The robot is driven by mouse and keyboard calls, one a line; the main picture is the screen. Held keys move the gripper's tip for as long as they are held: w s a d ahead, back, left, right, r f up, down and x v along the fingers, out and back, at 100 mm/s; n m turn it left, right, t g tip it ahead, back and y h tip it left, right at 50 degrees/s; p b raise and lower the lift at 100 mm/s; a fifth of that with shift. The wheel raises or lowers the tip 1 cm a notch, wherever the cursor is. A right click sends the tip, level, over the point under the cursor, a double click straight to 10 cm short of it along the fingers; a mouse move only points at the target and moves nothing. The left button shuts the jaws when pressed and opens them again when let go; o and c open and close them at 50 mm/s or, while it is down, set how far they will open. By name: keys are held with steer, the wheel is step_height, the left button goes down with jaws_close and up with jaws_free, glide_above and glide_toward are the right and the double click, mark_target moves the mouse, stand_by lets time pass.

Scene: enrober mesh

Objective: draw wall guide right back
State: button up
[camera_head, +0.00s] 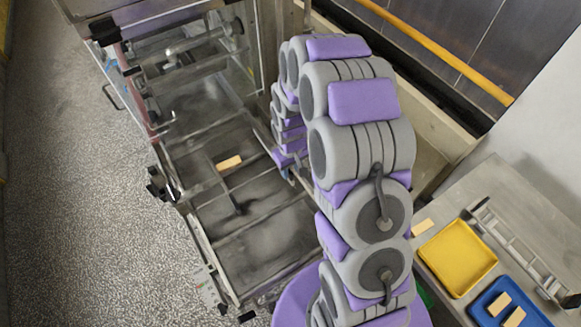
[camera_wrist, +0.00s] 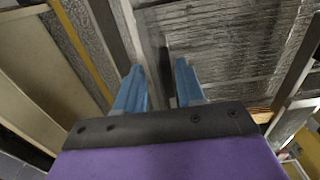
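The mesh bed (camera_head: 265,245) of the enrober lies left of my arm in the head view, with thin bars across it. A metal rail along the bed's right side looks like the right wall guide; my arm partly hides it. In the wrist view a pale bar (camera_wrist: 130,35) runs down toward my gripper (camera_wrist: 160,82). The two blue fingers are apart, and a dark upright piece (camera_wrist: 166,68) shows between them. I cannot tell whether they touch it. In the head view the fingers are too small and covered to make out.
A tan bar-shaped piece (camera_head: 230,162) lies on the mesh. A clear-walled housing (camera_head: 190,60) stands at the far end. At right, a bench (camera_head: 480,190) carries a yellow tray (camera_head: 458,258) and a blue tray (camera_head: 535,313) with tan pieces. Open floor (camera_head: 75,200) lies at left.

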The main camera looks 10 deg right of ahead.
steer(key=shift+r, duration=0.1)
steer(key=shift+a+r, duration=0.15)
steer(key=shift+r, duration=0.15)
step_height(320, 180, up, 16)
steer(key=shift+r, duration=0.25)
steer(key=s+d+m+g+b, duration=0.1)
steer(key=s+b, duration=0.8)
steer(key=s, duration=2.1)
steer(key=m, duration=0.2)
steer(key=shift+s+f+m+g, duration=0.2)
steer(key=shift+s+m+g, duration=0.1)
steer(key=shift+s+g, duration=0.1)
steer(key=shift+o, duration=0.4)
